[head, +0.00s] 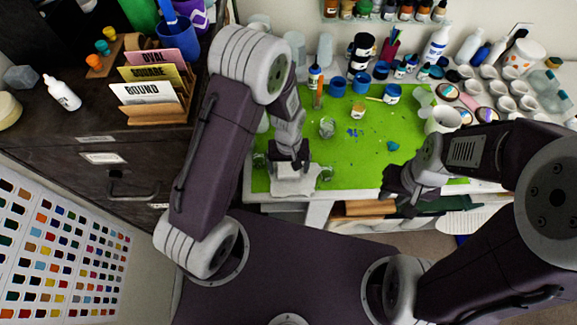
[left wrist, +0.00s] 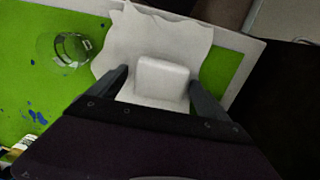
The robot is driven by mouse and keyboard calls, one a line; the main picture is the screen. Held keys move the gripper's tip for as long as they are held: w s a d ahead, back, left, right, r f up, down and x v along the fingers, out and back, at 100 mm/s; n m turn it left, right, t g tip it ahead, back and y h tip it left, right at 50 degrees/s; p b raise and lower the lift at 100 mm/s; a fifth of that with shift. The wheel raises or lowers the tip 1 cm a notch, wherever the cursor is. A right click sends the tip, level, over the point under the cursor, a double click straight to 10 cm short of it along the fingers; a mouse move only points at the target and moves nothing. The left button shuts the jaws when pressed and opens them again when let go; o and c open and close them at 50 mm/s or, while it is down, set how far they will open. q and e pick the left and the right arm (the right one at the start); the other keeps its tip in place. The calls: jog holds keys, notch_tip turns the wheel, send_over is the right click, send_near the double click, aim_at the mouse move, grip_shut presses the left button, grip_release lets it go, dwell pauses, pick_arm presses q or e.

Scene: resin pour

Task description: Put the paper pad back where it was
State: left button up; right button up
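The white paper pad (head: 293,183) lies at the front edge of the green mat, partly hidden under my left gripper (head: 290,160). In the left wrist view the white sheet (left wrist: 115,50) has a wavy, uneven outline, and a raised white block (left wrist: 162,78) sits on it. My left gripper (left wrist: 155,88) points down with its fingers apart, one on each side of the block. A gap shows at the left finger; contact at the right finger is unclear. My right gripper (head: 402,197) hangs near the table's front edge, dark and partly hidden, with no held object visible.
The green mat (head: 350,175) holds a clear cup (head: 327,127), small jars and blue paint spots. A clear cup (left wrist: 65,50) stands beside the sheet. Bottles and white cups crowd the back and right. A dark cabinet (head: 60,135) with a card holder (head: 155,110) stands left.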

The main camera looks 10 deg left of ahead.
aim_at(289, 168)
pick_arm(q)
jog(key=shift+r, duration=0.1)
jog(key=shift+r, duration=0.3)
notch_tip(289, 168, up, 12)
jog(key=shift+f, duration=0.25)
